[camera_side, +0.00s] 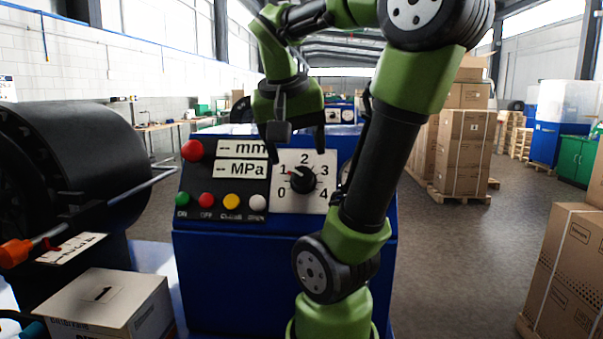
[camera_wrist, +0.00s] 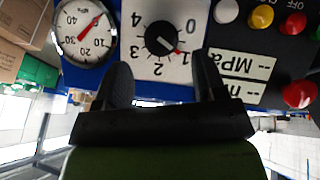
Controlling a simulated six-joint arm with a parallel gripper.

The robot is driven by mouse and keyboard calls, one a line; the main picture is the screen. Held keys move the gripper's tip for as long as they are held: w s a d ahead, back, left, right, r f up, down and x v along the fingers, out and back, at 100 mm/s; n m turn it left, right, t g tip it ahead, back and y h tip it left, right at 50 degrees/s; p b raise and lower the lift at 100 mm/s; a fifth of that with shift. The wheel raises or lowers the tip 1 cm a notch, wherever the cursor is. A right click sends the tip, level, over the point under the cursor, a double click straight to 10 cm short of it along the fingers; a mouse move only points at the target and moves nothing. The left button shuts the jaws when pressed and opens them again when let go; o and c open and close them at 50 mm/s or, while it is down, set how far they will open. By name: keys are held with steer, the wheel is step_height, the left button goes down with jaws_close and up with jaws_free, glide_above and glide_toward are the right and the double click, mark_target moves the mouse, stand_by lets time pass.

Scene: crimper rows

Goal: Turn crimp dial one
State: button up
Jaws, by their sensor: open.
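The crimp dial (camera_side: 303,179) is a round black knob on a white plate numbered 0 to 4, on the front of the blue crimper (camera_side: 210,265). Its pointer is at about 1. In the wrist view the dial (camera_wrist: 160,38) shows upside down, with its red-tipped pointer toward 1. My gripper (camera_side: 297,146) is open and empty, above the dial in the side view. In the wrist view the two dark fingers of my gripper (camera_wrist: 164,82) stand apart, and the dial lies beyond their tips, not between them.
A pressure gauge (camera_wrist: 84,32) sits beside the dial plate. A red knob (camera_side: 192,151), two displays (camera_side: 242,158) and a row of coloured buttons (camera_side: 231,201) are left of the dial. A black reel (camera_side: 75,150) and a box marked 1 (camera_side: 105,300) stand at left. Cartons (camera_side: 463,150) stand at right.

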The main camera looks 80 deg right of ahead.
mark_target(301, 171)
steer(key=shift+x, duration=2.9)
steer(key=c, duration=0.7)
steer(key=shift+a, duration=0.1)
